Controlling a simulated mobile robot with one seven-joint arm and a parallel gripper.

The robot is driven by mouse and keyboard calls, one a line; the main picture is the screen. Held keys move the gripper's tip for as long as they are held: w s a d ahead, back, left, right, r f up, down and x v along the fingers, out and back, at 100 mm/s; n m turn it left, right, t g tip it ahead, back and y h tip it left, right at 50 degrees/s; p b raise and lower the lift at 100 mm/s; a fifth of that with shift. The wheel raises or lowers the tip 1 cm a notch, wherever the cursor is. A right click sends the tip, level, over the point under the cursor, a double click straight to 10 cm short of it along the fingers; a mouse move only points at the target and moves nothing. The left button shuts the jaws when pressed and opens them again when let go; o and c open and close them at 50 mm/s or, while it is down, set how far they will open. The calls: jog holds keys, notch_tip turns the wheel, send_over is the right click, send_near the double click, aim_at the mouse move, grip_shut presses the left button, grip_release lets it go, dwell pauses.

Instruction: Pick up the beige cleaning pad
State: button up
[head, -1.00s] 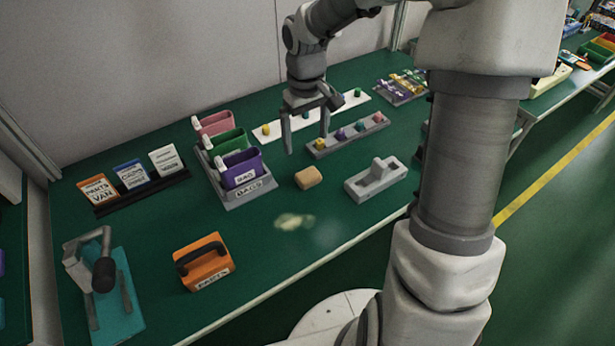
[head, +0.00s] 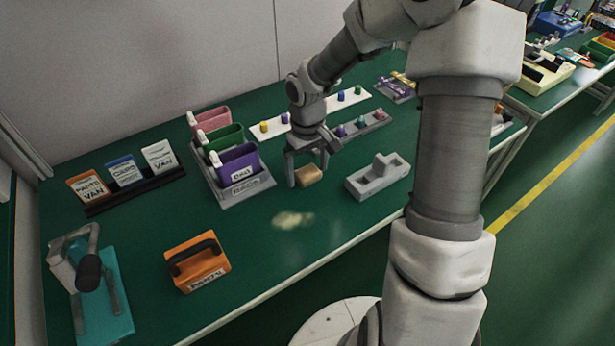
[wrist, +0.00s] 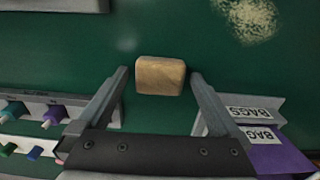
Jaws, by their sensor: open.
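The beige cleaning pad (head: 309,175) is a small rounded block lying on the green bench top. In the wrist view the pad (wrist: 160,76) sits between and just beyond the tips of my two fingers, with a gap on each side. My gripper (head: 308,170) points down over the pad and is open and empty. In the wrist view my gripper (wrist: 158,75) has its fingers spread wider than the pad. In the head view the fingers stand close around the pad and hide a little of it.
A grey rack with bins (head: 262,185) stands close left of my gripper. A grey tray (head: 378,177) lies to the right, and a grey strip with coloured pegs (head: 375,122) behind. A pale powdery smear (head: 293,219) lies in front. An orange handled block (head: 197,262) sits front left.

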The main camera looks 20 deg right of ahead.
aim_at(307, 171)
jog(key=c, duration=1.3)
jog(key=shift+r, duration=0.15)
notch_tip(307, 171, up, 4)
jog(key=shift+f+p, duration=0.1)
jog(key=shift+p, duration=0.7)
jog(key=shift+s+d+r+p, duration=0.6)
jog(key=shift+s+r, duration=0.55)
jog(key=shift+s, duration=0.7)
jog(key=shift+s+d+r+p, duration=0.55)
jog(key=shift+s+r, duration=0.65)
jog(key=shift+s, duration=0.7)
jog(key=shift+s+d+r+p, duration=0.6)
jog(key=shift+s+r, duration=0.55)
jog(key=shift+s, duration=0.7)
